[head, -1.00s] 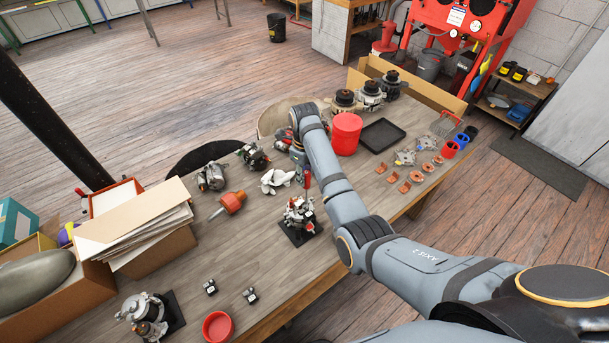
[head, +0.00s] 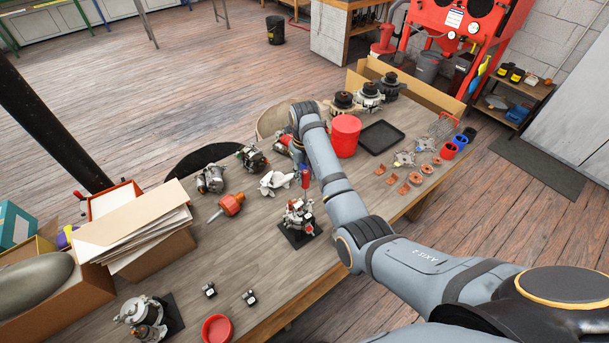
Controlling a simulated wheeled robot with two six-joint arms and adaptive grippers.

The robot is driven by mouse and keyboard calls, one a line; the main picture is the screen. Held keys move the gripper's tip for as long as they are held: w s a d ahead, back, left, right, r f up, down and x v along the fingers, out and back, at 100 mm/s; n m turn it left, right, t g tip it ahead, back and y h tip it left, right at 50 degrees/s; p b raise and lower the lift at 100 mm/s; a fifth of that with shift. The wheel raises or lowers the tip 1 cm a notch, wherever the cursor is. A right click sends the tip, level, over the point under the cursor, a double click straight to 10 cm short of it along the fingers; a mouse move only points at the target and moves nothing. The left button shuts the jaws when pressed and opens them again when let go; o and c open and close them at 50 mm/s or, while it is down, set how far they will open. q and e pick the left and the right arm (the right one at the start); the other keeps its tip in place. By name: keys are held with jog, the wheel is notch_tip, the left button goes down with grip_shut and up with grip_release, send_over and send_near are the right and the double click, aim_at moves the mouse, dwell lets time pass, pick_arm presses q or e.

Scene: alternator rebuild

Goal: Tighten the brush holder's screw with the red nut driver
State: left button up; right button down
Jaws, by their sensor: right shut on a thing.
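The red nut driver (head: 305,178) is upright above the alternator part (head: 299,212), which stands on a small black plate (head: 296,240) near the middle of the bench. The driver's lower end comes down near the top of this part; I cannot tell whether it touches the screw. The brush holder and screw are too small to make out. My right gripper (head: 301,163) is shut on the driver, mostly hidden behind my right forearm. My left gripper is not in view.
A red cylinder (head: 345,136) and black tray (head: 382,137) are behind my arm. A red bowl (head: 217,328) and two small black parts (head: 209,290) lie in front.

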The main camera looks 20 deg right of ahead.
jog(key=n, duration=0.4)
jog(key=shift+s, duration=0.1)
jog(key=n, duration=0.4)
jog(key=shift+a, duration=0.1)
jog(key=n, duration=0.4)
jog(key=shift+s, duration=0.15)
jog(key=n, duration=0.5)
jog(key=shift+s+a+n, duration=0.1)
jog(key=shift+a+n, duration=0.05)
jog(key=shift+n, duration=0.15)
jog(key=n, duration=0.9)
jog(key=shift+s+d, duration=0.1)
jog(key=shift+d, duration=0.1)
jog(key=n, duration=0.4)
jog(key=shift+s+d, duration=0.1)
jog(key=n, duration=0.5)
